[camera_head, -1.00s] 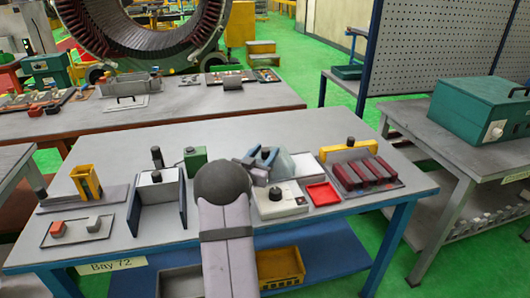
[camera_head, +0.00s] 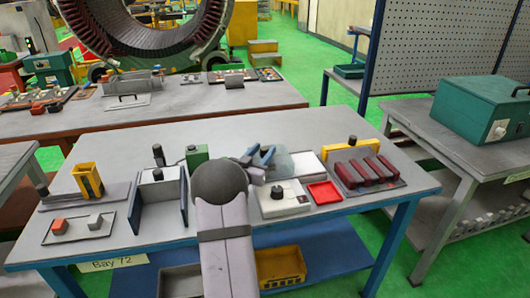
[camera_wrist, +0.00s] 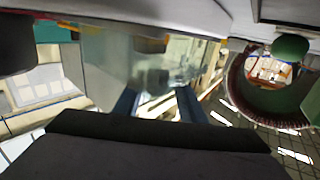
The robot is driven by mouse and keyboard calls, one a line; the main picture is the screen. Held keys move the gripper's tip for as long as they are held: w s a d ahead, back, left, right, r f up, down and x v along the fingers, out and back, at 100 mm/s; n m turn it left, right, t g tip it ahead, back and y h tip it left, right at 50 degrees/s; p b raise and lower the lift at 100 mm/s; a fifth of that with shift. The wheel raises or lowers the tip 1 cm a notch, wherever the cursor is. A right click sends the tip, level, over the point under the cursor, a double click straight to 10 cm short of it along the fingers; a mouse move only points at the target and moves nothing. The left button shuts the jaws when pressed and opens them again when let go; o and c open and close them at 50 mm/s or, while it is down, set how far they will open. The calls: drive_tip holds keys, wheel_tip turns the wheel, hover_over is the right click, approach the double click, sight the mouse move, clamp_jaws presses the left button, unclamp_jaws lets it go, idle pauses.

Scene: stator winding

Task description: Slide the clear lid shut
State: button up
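My gripper (camera_head: 262,157) is over the bench, right of the green block, with its two blue fingers apart. In the wrist view my gripper (camera_wrist: 158,100) also shows its fingers spread, with no object clearly held between them. A pale, see-through piece that looks like the clear lid (camera_head: 283,164) is just right of the fingers, beside a white box (camera_head: 308,165). In the wrist view a clear pane (camera_wrist: 160,60) lies beyond the fingertips. I cannot tell whether the fingers touch it. My arm hides part of the bench in front.
A white unit with a black knob (camera_head: 285,200) and a red tray (camera_head: 324,193) stand in front of the lid. A tray of dark red blocks (camera_head: 365,172) is to the right. A grey fixture with blue sides (camera_head: 158,195) stands left of my arm.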

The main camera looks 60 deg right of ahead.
idle(0.3)
drive_tip(key=shift+s+a+b, duration=0.25)
drive_tip(key=shift+a+b, duration=0.15)
drive_tip(key=shift+a, duration=1.45)
drive_tip(key=shift+s+a+b, duration=0.2)
drive_tip(key=shift+a+b, duration=0.15)
drive_tip(key=shift+a, duration=1.45)
